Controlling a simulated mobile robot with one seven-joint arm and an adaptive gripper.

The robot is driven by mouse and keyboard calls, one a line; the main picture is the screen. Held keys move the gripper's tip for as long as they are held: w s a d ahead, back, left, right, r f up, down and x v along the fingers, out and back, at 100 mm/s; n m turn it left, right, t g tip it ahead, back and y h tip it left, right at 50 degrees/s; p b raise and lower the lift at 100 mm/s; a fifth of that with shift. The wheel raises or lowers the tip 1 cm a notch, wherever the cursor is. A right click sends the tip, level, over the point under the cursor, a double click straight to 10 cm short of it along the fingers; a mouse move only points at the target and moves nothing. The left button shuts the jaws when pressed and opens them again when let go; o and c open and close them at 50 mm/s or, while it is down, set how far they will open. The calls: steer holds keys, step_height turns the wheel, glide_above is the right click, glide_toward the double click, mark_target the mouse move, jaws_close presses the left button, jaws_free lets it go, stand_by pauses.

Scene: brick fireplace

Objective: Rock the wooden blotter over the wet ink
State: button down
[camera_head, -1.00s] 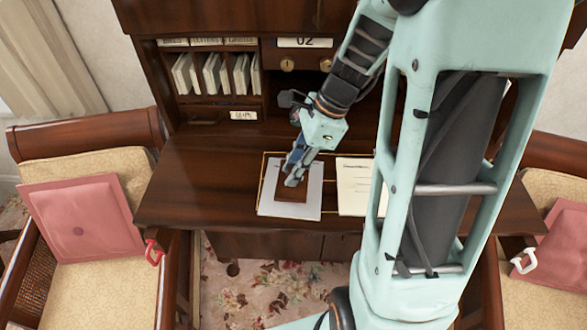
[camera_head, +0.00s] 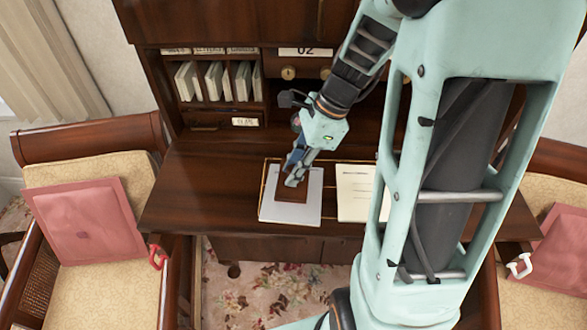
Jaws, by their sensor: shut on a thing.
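The wooden blotter (camera_head: 290,194) is a small brown block on the left white sheet (camera_head: 291,213) on the desk. My gripper (camera_head: 294,178) reaches down from above and is shut on the blotter, at its upper part. My fingers hide part of the blotter, and its underside is out of sight, so I cannot tell whether it lies flat or slightly tilted. No wet ink can be made out on the left sheet; the blotter and gripper cover its upper part.
A second sheet with writing (camera_head: 355,190) lies to the right, partly behind my arm. The dark wooden desk (camera_head: 190,195) has pigeonholes with envelopes (camera_head: 215,82) at the back. Chairs with pink cushions (camera_head: 82,222) flank it. The desk's left side is clear.

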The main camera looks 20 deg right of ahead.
steer(key=shift+r, duration=2.25)
steer(key=shift+s, duration=0.1)
